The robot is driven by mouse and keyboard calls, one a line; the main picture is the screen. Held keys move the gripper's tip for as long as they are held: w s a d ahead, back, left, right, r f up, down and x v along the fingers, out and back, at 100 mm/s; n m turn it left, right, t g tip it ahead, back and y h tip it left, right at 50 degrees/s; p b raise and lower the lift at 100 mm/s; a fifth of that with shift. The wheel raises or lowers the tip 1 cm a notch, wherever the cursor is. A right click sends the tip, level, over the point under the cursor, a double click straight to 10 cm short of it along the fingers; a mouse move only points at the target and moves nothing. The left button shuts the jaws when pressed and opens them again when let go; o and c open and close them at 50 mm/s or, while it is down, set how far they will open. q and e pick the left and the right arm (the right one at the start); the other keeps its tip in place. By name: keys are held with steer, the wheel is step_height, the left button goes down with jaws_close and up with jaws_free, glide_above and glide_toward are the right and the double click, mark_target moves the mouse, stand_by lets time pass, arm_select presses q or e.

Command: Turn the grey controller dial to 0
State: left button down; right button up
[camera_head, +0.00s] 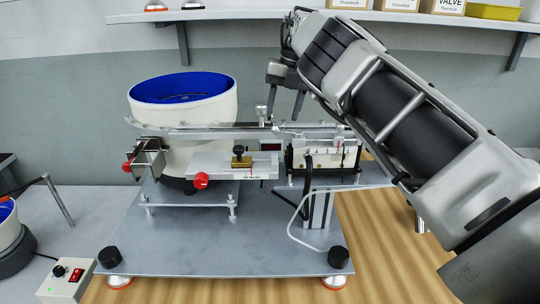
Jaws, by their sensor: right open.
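The grey controller (66,280) is a small box at the bottom left of the head view. Its dial (60,271) is a small dark knob with a little red near it, left of a red switch (76,275). The dial's setting is too small to read. A small green light shows on the box. My right gripper (285,106) is open, with its fingers pointing down over the rail of the machine, far above and right of the controller. It seems to hold nothing. My left gripper is not in view.
A white bowl feeder (182,118) with a blue inside stands on a grey base plate (230,240) with black knobs at its front corners. Another feeder (12,235) is cut off at the left edge. A shelf (240,14) with boxes runs along the wall. Wooden table (385,240) is bare at right.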

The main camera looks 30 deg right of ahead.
steer(key=f, duration=0.4)
steer(key=w+a+f, duration=0.1)
steer(key=f, duration=0.4)
steer(key=a+f, duration=0.1)
steer(key=f, duration=0.4)
steer(key=shift+w+a+f, duration=0.1)
steer(key=shift+w+a, duration=0.05)
steer(key=shift+w, duration=0.05)
steer(key=c, duration=1)
steer(key=shift+w+f+g+h+b, duration=0.1)
steer(key=shift+f+g+h+b, duration=0.2)
steer(key=shift+b, duration=0.55)
steer(key=shift+r+h, duration=0.3)
steer(key=shift+r, duration=0.05)
